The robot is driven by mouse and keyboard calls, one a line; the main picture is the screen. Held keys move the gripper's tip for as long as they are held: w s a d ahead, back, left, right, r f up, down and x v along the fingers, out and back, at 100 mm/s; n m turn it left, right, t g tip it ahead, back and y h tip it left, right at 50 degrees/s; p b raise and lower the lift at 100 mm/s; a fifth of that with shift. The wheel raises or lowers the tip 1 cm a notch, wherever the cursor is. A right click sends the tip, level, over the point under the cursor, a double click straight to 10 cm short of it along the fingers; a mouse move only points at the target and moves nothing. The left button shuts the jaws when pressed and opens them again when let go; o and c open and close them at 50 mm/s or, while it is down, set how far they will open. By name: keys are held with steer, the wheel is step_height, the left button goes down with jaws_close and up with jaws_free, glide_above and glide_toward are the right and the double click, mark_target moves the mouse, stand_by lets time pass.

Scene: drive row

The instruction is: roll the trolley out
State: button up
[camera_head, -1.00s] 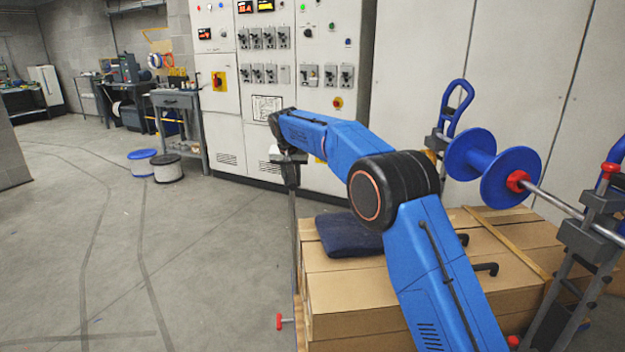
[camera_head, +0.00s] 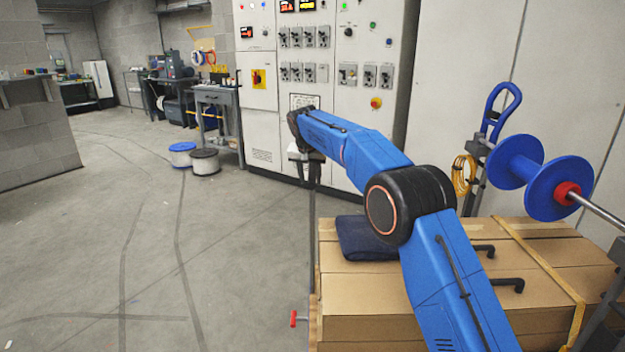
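My gripper (camera_head: 307,172) hangs fingers down at the end of my blue arm, left of centre, in front of the grey cabinets. A thin upright post (camera_head: 312,215) runs down just below it, along the left edge of a stack of cardboard boxes (camera_head: 365,300). I cannot tell whether the fingers are closed around the post. The boxes may be the trolley's load. My arm covers part of them, and their base and any wheels are hidden or out of frame. A dark blue cushion (camera_head: 365,240) lies on top.
A blue spool (camera_head: 520,170) on a rod and a blue looped handle (camera_head: 502,105) stand at the right. A red-ended peg (camera_head: 293,318) sticks out low at the boxes' left. Two drums (camera_head: 205,162) stand by a bench further back. The floor (camera_head: 150,265) at left is open.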

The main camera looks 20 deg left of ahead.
stand_by(0.3)
steer(key=v, duration=1.7)
steer(key=shift+r, duration=0.25)
steer(key=shift+d, duration=0.1)
